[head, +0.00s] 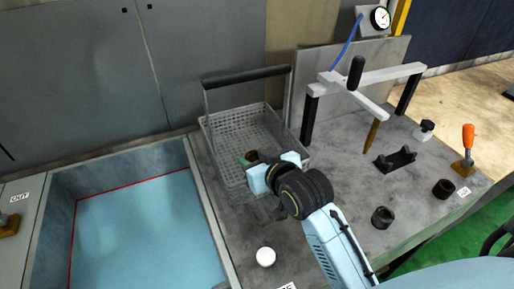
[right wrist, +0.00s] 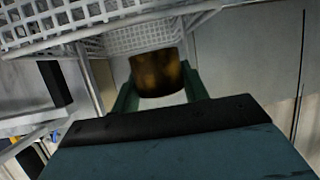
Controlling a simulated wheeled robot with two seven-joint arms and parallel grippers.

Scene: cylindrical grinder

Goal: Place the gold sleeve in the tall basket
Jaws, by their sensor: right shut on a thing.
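The tall basket (head: 232,124) is a grey mesh basket with a raised black handle, standing beside the blue basin. My right gripper (head: 252,160) is at the basket's near part and is shut on the gold sleeve (head: 248,157). In the right wrist view the gold sleeve (right wrist: 158,73) is a dark gold cylinder between two green fingers (right wrist: 160,92). The basket's mesh wall (right wrist: 130,36) shows just behind the sleeve there. I cannot tell whether the sleeve is below the basket's rim. My left gripper is not in view.
Right of the basket stands a white-beamed fixture (head: 375,78) with black legs and a gauge (head: 380,18) behind it. Dark rings (head: 382,217), a black cradle (head: 395,160) and a white knob (head: 265,257) sit on the bench. The blue basin (head: 140,235) lies left.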

